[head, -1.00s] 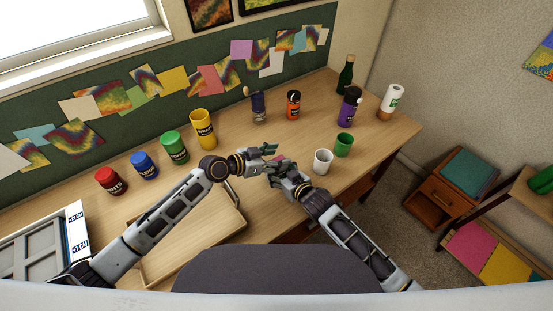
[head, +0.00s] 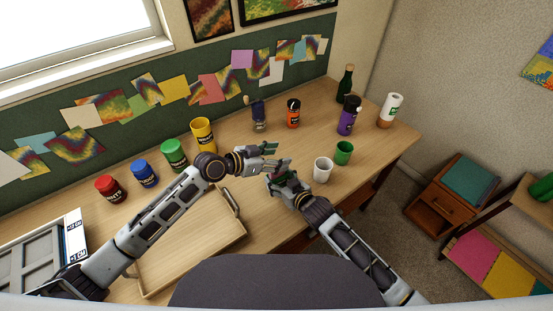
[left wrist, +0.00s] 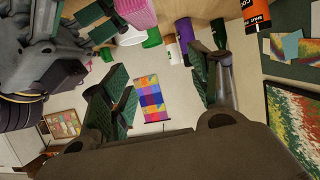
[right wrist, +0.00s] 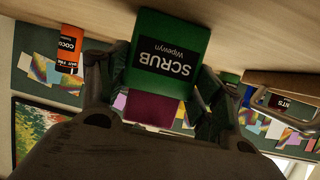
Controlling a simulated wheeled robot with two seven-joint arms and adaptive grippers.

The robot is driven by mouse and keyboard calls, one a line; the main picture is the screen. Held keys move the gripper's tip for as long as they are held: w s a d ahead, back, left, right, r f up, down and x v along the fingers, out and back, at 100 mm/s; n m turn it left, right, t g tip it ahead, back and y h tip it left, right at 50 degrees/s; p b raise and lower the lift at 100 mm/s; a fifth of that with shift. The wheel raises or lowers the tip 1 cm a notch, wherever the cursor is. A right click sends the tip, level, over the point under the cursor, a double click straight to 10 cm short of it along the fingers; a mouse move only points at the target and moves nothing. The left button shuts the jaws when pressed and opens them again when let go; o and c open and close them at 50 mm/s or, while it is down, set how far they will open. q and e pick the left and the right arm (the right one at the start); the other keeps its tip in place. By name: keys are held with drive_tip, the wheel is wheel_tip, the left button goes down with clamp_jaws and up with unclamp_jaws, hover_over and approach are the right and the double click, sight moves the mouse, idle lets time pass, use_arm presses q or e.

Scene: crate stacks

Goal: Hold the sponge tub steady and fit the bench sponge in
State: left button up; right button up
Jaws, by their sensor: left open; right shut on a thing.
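The sponge tub (right wrist: 165,50) is green with a "SCRUB" label, shown close up in the right wrist view. My right gripper (head: 283,177) is shut on it, one finger on each side. The bench sponge (right wrist: 150,108), purple-pink, shows at the tub's upper end and appears to stick out of it. My left gripper (head: 270,150) is open and empty, just above and beyond the sponge in the head view. Its fingers (left wrist: 165,75) have nothing between them.
A white cup (head: 323,170) and a green cup (head: 343,153) stand just right of my right gripper. A wooden tray (head: 190,250) lies at front left. Bottles stand at the back right.

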idle(0.4)
drive_tip(key=o, duration=1.1)
drive_tip(key=shift+s+d, duration=0.1)
drive_tip(key=v, duration=1.1)
drive_tip(key=shift+s+r, duration=0.2)
drive_tip(key=shift+s, duration=0.1)
drive_tip(key=shift+d, duration=0.15)
